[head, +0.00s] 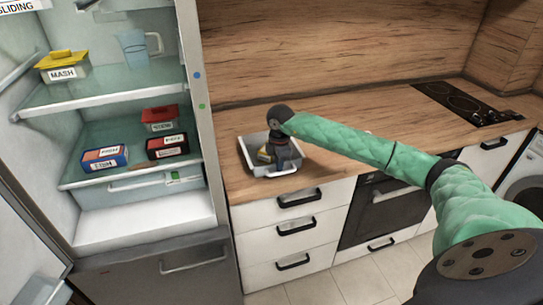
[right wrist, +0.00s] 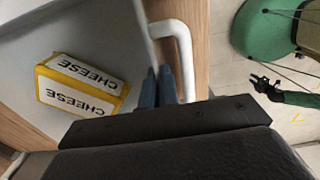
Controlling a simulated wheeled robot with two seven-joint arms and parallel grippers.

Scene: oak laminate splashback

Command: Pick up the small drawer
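The small drawer (head: 245,153) is a shallow grey tray with a white handle (head: 285,173), resting on the wooden worktop. A yellow and white cheese box (head: 263,155) lies inside; the right wrist view shows its label (right wrist: 82,85). My right gripper (head: 283,160) reaches down over the drawer. In the right wrist view its two fingers (right wrist: 158,86) are close together, with the drawer's wall (right wrist: 146,35) running between them, beside the handle (right wrist: 182,45). My left gripper (right wrist: 262,84) shows small and away from the drawer in the right wrist view, its fingers apart.
The open fridge (head: 130,190) stands left, with labelled boxes on glass shelves and a jug (head: 139,47). Its door (head: 30,220) is at far left. A black hob (head: 465,103) is at the right. The worktop (head: 350,115) between is mostly clear.

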